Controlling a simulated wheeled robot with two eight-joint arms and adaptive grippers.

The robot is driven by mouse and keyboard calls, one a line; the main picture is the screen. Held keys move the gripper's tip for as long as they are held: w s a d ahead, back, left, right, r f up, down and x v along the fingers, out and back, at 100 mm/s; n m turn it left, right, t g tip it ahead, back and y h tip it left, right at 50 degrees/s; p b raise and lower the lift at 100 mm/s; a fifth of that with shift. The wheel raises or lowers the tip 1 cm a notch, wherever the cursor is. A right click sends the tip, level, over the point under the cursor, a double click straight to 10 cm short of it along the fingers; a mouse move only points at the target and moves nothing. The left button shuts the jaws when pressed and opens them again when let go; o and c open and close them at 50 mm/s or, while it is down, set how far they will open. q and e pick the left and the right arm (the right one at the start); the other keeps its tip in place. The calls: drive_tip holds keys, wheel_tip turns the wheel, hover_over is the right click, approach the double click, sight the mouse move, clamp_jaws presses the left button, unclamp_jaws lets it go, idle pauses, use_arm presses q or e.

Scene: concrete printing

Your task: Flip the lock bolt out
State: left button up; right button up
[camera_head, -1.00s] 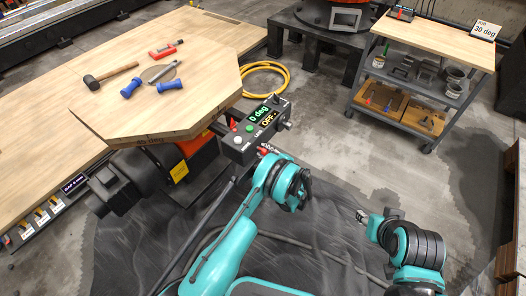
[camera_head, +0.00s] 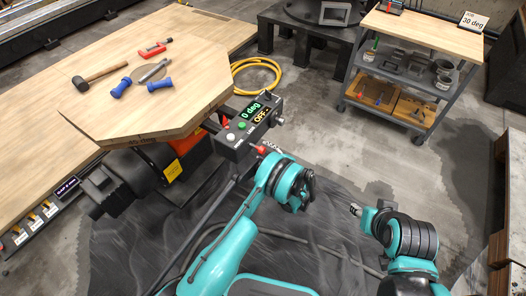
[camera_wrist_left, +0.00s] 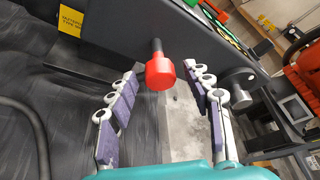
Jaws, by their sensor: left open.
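In the left wrist view a red round knob (camera_wrist_left: 160,74) on a short dark stem sticks out from the dark machine body. The knob also shows as a small red spot below the control box in the head view (camera_head: 261,149). My left gripper (camera_wrist_left: 162,82) is open, with one finger on each side of the knob and visible gaps between. In the head view the left gripper (camera_head: 269,148) is mostly hidden by its own wrist. My right gripper (camera_head: 357,210) hangs over the floor at the right, away from the machine; its finger opening is too small to judge.
A control box (camera_head: 246,128) reading 0 deg and OFF stands just beyond the left gripper. A wooden table (camera_head: 150,110) carries a mallet and several tools. A cart (camera_head: 425,30) with a 30 deg sign stands at the back right. A yellow hose (camera_head: 262,66) lies behind the box.

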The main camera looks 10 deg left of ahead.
use_arm(q)
drive_tip(key=v, duration=1)
drive_tip(key=shift+s, duration=0.15)
drive_tip(key=shift+d, duration=0.1)
